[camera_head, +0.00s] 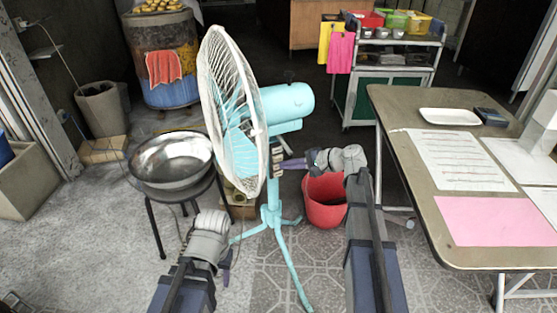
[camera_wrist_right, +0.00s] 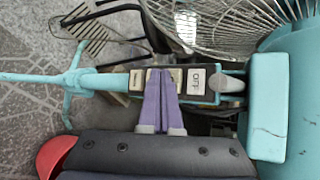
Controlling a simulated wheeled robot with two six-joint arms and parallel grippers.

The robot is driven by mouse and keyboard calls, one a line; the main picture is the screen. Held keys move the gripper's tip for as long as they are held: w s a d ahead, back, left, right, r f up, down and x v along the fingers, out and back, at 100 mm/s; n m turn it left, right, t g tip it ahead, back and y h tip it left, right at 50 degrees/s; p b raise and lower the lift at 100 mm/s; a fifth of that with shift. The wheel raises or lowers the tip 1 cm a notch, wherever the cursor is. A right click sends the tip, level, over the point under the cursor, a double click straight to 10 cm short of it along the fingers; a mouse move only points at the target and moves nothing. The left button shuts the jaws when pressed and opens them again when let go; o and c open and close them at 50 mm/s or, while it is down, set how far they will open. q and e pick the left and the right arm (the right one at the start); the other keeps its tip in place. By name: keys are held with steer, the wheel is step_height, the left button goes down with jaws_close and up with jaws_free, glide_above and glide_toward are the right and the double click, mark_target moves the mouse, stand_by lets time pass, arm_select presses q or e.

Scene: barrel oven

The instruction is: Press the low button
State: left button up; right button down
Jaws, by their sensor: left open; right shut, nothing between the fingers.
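A turquoise standing fan (camera_head: 287,103) with a white wire cage stands in the middle of the head view. Its dark control panel (camera_head: 277,157) is on the stem below the motor. In the right wrist view, the panel carries a row of pale buttons, including one marked OFF (camera_wrist_right: 197,80) and another button (camera_wrist_right: 137,80) further left. My right gripper (camera_wrist_right: 160,72) is shut and empty, its purple fingertips over the buttons left of OFF, partly covering them. I cannot tell whether they touch. In the head view, my right gripper (camera_head: 284,163) is at the panel. My left gripper (camera_head: 227,266) hangs low left of the stem, open.
A metal bowl (camera_head: 172,158) sits on a black stool left of the fan. A red bucket (camera_head: 325,203) stands right of the stem. A table (camera_head: 395,100) with papers is at the right. A trolley (camera_head: 385,52) and a barrel oven (camera_head: 163,50) stand behind.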

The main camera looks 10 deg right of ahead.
steer(key=shift+w, duration=0.1)
stand_by(0.6)
steer(key=shift+w+a, duration=0.1)
steer(key=shift+w, duration=0.2)
steer(key=shift+w+a, duration=0.1)
steer(key=shift+w, duration=0.3)
stand_by(0.6)
steer(key=shift+s, duration=0.1)
steer(key=shift+s+d, duration=0.2)
steer(key=shift+s, duration=0.55)
steer(key=shift+s, duration=0.1)
steer(key=s, duration=0.2)
steer(key=s+d, duration=0.1)
steer(key=s, duration=0.1)
steer(key=shift+s, duration=0.35)
stand_by(0.4)
